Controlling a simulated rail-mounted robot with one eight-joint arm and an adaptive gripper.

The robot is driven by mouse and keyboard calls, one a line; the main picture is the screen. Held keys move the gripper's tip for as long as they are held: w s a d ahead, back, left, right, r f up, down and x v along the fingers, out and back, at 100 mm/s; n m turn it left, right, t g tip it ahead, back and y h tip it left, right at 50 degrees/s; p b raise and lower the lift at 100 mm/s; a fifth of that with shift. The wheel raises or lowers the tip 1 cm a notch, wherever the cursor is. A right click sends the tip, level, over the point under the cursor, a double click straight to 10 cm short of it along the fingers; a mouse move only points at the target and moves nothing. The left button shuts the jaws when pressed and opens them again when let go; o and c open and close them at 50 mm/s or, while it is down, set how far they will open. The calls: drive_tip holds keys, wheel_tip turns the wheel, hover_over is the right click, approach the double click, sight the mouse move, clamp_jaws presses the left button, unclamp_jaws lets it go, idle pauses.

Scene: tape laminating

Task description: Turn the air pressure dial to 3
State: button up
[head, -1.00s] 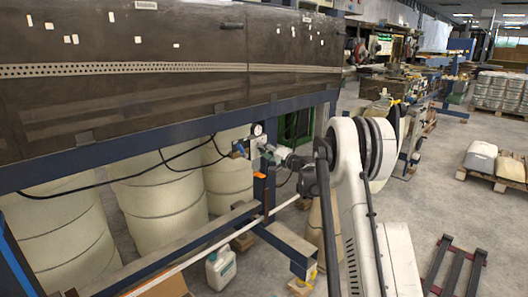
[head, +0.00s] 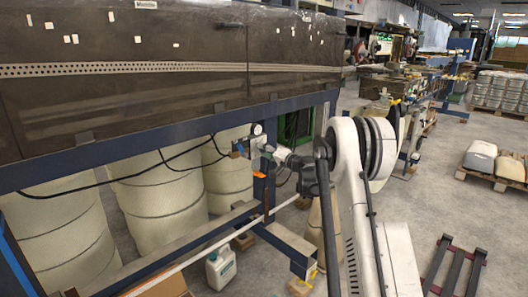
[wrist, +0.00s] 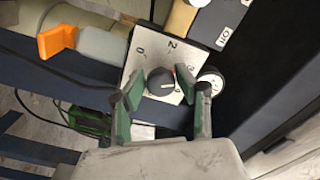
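The air pressure dial is a black round knob (wrist: 161,82) on a pale square plate (wrist: 150,45) in the wrist view. The plate shows a 0 at its left and a 2 near its top; other marks are partly hidden or too small to read. A small reddish mark shows at the knob's upper right edge. My gripper (wrist: 160,75) is open, with one green and dark fingertip on each side of the knob. Small gaps seem to show between the tips and the knob. In the head view my gripper (head: 260,148) is at the machine's post, and the dial cannot be made out.
A round white gauge (wrist: 213,79) sits just right of the dial plate; it also shows in the head view (head: 257,129). An orange and grey fitting (wrist: 75,42) is at the left. Dark blue beams (head: 285,243) and black hoses (head: 110,180) surround the spot. Pale drums stand behind.

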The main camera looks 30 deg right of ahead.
drive_tip(key=shift+o, duration=1.3)
drive_tip(key=v, duration=1.2)
